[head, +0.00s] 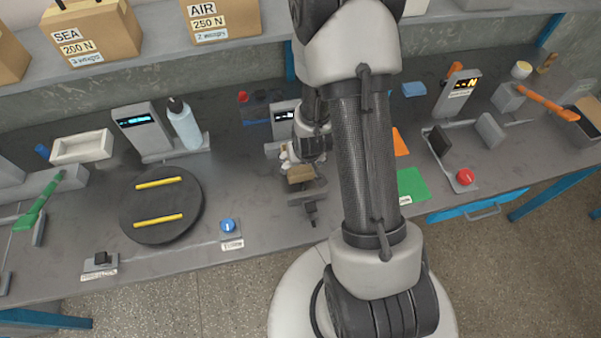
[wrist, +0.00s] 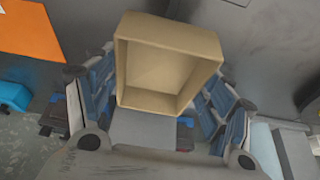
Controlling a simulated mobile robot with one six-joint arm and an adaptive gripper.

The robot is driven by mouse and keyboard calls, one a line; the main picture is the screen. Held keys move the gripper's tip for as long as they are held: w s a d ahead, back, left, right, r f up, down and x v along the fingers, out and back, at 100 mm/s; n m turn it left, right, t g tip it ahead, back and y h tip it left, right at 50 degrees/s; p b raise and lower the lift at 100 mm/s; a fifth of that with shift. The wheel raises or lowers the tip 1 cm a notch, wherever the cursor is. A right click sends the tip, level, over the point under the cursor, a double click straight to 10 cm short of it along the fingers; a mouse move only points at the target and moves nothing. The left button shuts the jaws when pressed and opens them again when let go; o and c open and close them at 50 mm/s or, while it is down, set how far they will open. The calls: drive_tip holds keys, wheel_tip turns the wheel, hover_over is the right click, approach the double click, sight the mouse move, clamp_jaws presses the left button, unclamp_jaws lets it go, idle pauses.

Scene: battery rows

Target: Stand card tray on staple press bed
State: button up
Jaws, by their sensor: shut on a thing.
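The card tray is a small tan open box (wrist: 165,68), its open side facing the camera in the wrist view. It also shows in the head view (head: 300,174). My gripper (wrist: 158,103) has blue-padded fingers on both sides of the tray and is shut on it; in the head view my gripper (head: 299,158) is partly hidden behind my arm. The staple press (head: 286,113) has a lit display and stands behind my gripper. A grey bed-like plate (head: 307,192) shows just below the tray. I cannot tell whether the tray touches it.
A round black turntable (head: 160,220) with yellow bars and a blue knob (head: 228,226) lie to the left. A white bottle (head: 184,125) stands behind. To the right are a green sheet (head: 412,186), an orange sheet (head: 400,143) and a clamp with a red button (head: 465,176).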

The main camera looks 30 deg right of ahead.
sight(301, 170)
drive_tip(key=shift+f+b, duration=0.65)
drive_tip(key=shift+f, duration=1.8)
drive_tip(key=shift+f, duration=0.1)
drive_tip(key=shift+f, duration=0.15)
drive_tip(key=o, duration=1)
drive_tip(key=shift+o, duration=0.2)
